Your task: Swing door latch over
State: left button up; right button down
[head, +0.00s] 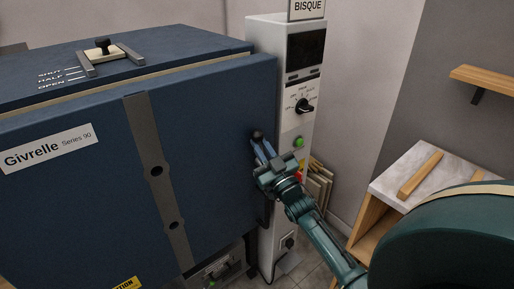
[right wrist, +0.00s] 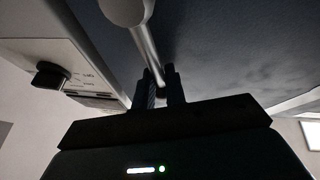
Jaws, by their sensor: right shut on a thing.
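The blue kiln door (head: 215,115) is closed against the kiln body, with a grey vertical strap on its front. The door latch shows as a dark round knob (head: 257,134) near the door's right edge. In the right wrist view the latch is a pale metal rod (right wrist: 146,45) ending in a ball. My right gripper (head: 263,147) is at the latch, its blue fingers just below the knob. In the right wrist view its fingers (right wrist: 162,86) are shut around the rod's lower part. The fingers hide part of the latch. My left gripper is out of view.
A white control column (head: 290,110) with a dark dial and a green button stands just right of the door. A pale-topped wooden stand (head: 400,165) is at the right. A sliding vent handle (head: 103,48) is on the kiln top. Bare floor shows between column and stand.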

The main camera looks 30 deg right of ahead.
jog(key=shift+w+d+r+m+h, duration=0.1)
jog(key=shift+d+r+m+h, duration=0.2)
jog(key=shift+r+m+h, duration=0.55)
jog(key=shift+d+f+m+p, duration=0.1)
jog(key=shift+d+m+p, duration=0.35)
jog(key=shift+m, duration=0.4)
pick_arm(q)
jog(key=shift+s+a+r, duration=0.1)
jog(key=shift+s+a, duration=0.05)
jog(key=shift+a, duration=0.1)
pick_arm(e)
jog(key=shift+h, duration=0.35)
jog(key=shift+d, duration=0.15)
jog(key=c, duration=1.3)
grip_release()
jog(key=shift+o, duration=0.2)
jog(key=shift+f, duration=0.2)
jog(key=shift+f+g, duration=0.15)
jog(key=shift+g, duration=0.15)
